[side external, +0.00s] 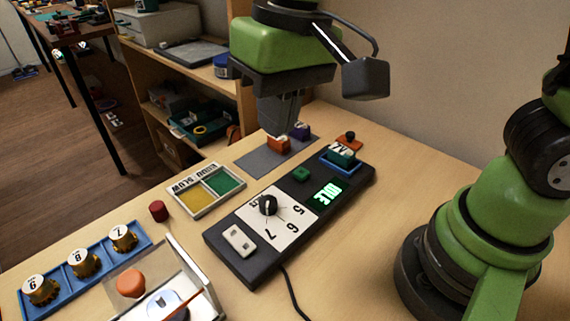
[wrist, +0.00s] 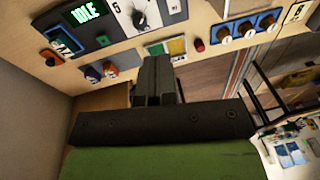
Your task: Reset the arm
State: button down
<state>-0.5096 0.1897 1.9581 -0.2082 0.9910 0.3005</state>
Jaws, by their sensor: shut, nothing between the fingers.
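My gripper (side external: 298,131) is shut and empty. In the side external view it hangs over the grey mat (side external: 262,155), close above an orange block (side external: 278,144) and a purple block (side external: 301,131); I cannot tell whether it touches them. In the wrist view the gripper (wrist: 158,62) points toward the table's edge area. The dark control box (side external: 238,264) has a lit IDLE display (side external: 328,193), a numbered dial (side external: 268,205), a green button (side external: 301,174) and a white switch (side external: 239,241). A teal piece (side external: 341,156) sits in a blue frame at the box's far end.
A tray with yellow and green pads (side external: 206,188) and a dark red cylinder (side external: 158,211) stand left of the box. A blue rack (side external: 58,291) holds yellow numbered knobs. A wooden shelf (side external: 205,73) stands behind. A cable leaves the box.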

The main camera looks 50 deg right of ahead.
jog(key=s+d+r+m+t, duration=0.1)
jog(key=s+d+r+t, duration=0.1)
jog(key=s+d+r, duration=0.1)
jog(key=s+d+r+m+t+y, duration=0.1)
jog(key=s+d+r+m+t, duration=0.1)
jog(key=s+d, duration=0.4)
jog(key=shift+s+d+r+t, duration=0.2)
jog(key=shift+d+r+t, duration=0.65)
jog(key=shift+d, duration=0.35)
jog(key=c, duration=1.5)
grip_release()
jog(key=shift+s, duration=0.1)
jog(key=shift+c, duration=0.2)
jog(key=o, duration=0.4)
jog(key=shift+w, duration=0.2)
jog(key=o, duration=0.3)
jog(key=w+a+f+n+g, duration=0.1)
jog(key=w+a+g, duration=0.1)
jog(key=w, duration=0.3)
jog(key=shift+w+a+f, duration=0.15)
jog(key=shift+a+f, duration=0.05)
jog(key=shift+a, duration=0.25)
jog(key=n+g+h, duration=0.2)
jog(key=n+g, duration=0.1)
jog(key=g, duration=0.2)
send_over(247, 247)
notch_tip(247, 247, down, 17)
notch_tip(247, 247, down, 10)
jog(key=shift+r, duration=0.2)
jog(key=shift+c, duration=0.2)
